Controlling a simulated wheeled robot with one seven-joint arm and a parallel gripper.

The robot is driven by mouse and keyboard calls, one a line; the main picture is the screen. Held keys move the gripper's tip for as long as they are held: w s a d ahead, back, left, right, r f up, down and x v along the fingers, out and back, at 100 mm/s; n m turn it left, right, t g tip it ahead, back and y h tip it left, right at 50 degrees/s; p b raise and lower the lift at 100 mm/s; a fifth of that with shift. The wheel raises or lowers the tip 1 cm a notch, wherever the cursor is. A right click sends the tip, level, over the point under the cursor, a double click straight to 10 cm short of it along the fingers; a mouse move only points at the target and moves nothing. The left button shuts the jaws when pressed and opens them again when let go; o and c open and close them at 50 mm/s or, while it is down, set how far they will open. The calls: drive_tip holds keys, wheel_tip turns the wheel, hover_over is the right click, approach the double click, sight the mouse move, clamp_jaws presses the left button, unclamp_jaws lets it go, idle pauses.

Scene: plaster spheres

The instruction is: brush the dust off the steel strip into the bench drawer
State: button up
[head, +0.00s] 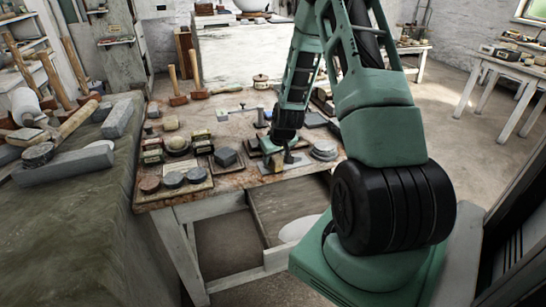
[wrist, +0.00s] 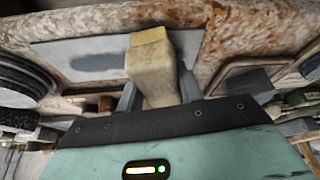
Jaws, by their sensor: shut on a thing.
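My gripper (head: 277,147) is low over the front part of the wooden bench. In the wrist view my gripper (wrist: 158,90) is shut on a brush (wrist: 152,75), a pale block with a yellowish end. The grey steel strip (wrist: 190,45) lies on the stained bench top, and the brush's yellow end overlaps it in view; I cannot tell whether they touch. A dark grey dust patch (wrist: 100,62) lies on the strip, left of the brush in the wrist view. The bench drawer (head: 290,199) is pulled open below the bench's front edge.
A pale rounded thing (head: 299,229) shows at the drawer, partly behind my arm. Round dark discs (head: 173,180), a dark block (head: 226,157) and small tins stand left of my gripper. Stacked round plates (head: 323,151) are close on the right. Mallets (head: 177,88) stand at the back.

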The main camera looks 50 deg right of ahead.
drive_tip(key=shift+s+a, duration=0.2)
drive_tip(key=shift+s, duration=0.35)
drive_tip(key=shift+s+a, duration=0.2)
drive_tip(key=shift+s, duration=0.3)
idle(1.8)
drive_tip(key=shift+w+d+r, duration=0.1)
drive_tip(key=shift+w+d, duration=0.15)
drive_tip(key=shift+w, duration=0.45)
drive_tip(key=shift+w+d+f, duration=0.1)
drive_tip(key=shift+w+d, duration=0.2)
drive_tip(key=shift+w, duration=0.4)
drive_tip(key=shift+w+d+r, duration=0.1)
drive_tip(key=shift+w+d, duration=0.15)
drive_tip(key=shift+w, duration=0.45)
drive_tip(key=shift+r, duration=0.15)
